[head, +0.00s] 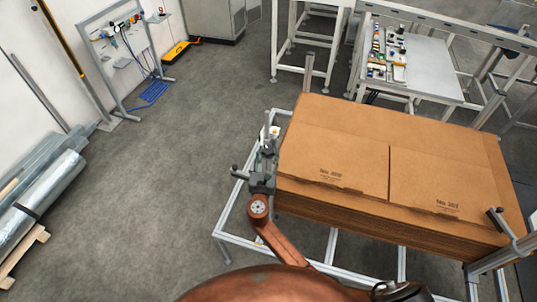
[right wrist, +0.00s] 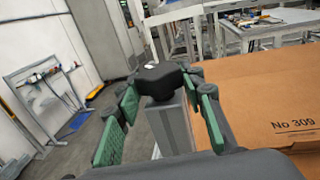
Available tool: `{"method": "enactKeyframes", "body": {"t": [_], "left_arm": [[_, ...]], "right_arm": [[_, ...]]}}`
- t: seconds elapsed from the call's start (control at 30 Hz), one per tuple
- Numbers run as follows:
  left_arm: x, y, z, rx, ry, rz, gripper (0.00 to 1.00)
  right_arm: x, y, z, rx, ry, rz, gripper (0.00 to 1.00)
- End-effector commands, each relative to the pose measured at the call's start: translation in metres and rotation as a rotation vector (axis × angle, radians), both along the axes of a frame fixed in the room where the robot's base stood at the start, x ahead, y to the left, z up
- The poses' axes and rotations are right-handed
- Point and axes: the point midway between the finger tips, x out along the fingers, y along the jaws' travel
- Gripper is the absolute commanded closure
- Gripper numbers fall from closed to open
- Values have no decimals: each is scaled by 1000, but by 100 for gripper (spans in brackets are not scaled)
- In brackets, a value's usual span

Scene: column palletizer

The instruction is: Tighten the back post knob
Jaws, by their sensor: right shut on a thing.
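My right gripper (head: 266,150) is at the left side of the carton stack in the head view, beside its left edge. In the right wrist view its green-padded fingers (right wrist: 158,95) are closed around a black knob (right wrist: 158,79), one on each side. The knob sits on the upper part of a grey metal post (right wrist: 176,128). In the head view my gripper largely hides this knob. My left gripper is in neither view.
A tall stack of flat brown cartons (head: 400,135) fills the metal frame (head: 226,215). Another post with a dark knob (head: 497,217) stands at the stack's right front corner. A table with small parts (head: 435,72) is behind.

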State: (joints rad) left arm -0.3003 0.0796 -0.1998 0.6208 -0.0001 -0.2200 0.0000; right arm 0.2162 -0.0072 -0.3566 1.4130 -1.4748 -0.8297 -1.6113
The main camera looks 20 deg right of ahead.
Motion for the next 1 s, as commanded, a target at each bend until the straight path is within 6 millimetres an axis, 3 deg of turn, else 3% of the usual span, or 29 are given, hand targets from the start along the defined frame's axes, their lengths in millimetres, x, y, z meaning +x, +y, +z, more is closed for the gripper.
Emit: {"method": "enactKeyframes", "body": {"t": [0.6,1.0], "left_arm": [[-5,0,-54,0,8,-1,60],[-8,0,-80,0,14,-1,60]], "right_arm": [[4,4,-4,-1,-1,-554,88],[4,3,-2,-1,1,-747,88]]}}
